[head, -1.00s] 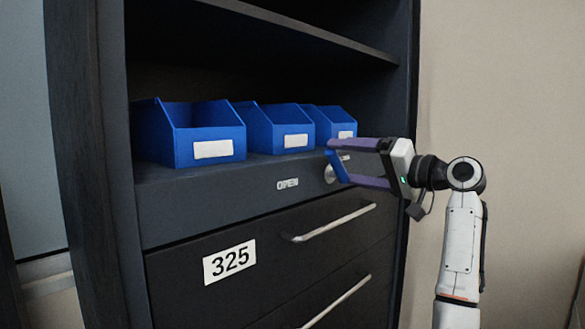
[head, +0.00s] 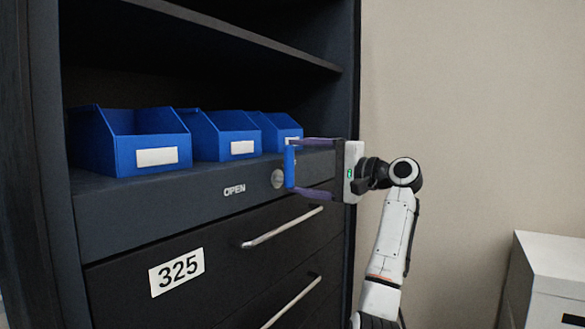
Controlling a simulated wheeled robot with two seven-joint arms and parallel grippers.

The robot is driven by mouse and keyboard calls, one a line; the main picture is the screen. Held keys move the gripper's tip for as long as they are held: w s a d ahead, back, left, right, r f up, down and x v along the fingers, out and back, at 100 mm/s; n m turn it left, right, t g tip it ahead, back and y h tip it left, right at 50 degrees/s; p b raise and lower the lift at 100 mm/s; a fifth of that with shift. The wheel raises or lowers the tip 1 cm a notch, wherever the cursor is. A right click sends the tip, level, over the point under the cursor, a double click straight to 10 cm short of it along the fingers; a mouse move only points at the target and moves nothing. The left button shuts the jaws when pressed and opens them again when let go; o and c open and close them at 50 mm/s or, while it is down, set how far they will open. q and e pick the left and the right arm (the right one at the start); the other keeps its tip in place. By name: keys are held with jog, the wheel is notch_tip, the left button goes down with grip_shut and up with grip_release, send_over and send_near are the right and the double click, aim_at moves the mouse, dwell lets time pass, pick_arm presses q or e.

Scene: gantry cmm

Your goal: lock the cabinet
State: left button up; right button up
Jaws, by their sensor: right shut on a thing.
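The dark cabinet (head: 130,222) has a silver round lock (head: 278,179) on its upper front panel, to the right of a white OPEN label (head: 234,190). My right gripper (head: 291,167) reaches in from the right, in front of the lock. It is shut on a blue key-like handle (head: 290,167), which stands upright between the fingertips just right of the lock face. Whether the handle's far end sits in the lock is hidden. My left gripper is not in view.
Three blue bins (head: 155,157) with white labels stand on the shelf above the panel. Below are drawers with bar handles (head: 282,228) and a 325 plate (head: 177,271). A white box-like unit (head: 550,275) stands at the lower right by the bare wall.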

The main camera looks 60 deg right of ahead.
jog(key=shift+f, duration=0.1)
dwell(0.4)
jog(key=o, duration=1.5)
jog(key=shift+s+a+b, duration=0.15)
jog(key=shift+s+b, duration=0.35)
jog(key=shift+s, duration=1.2)
jog(key=shift+s+a+b, duration=0.2)
jog(key=shift+s+b, duration=0.25)
jog(key=shift+s, duration=1.3)
jog(key=shift+s+a+b, duration=0.15)
jog(key=shift+s+b, duration=0.35)
jog(key=shift+s, duration=1.2)
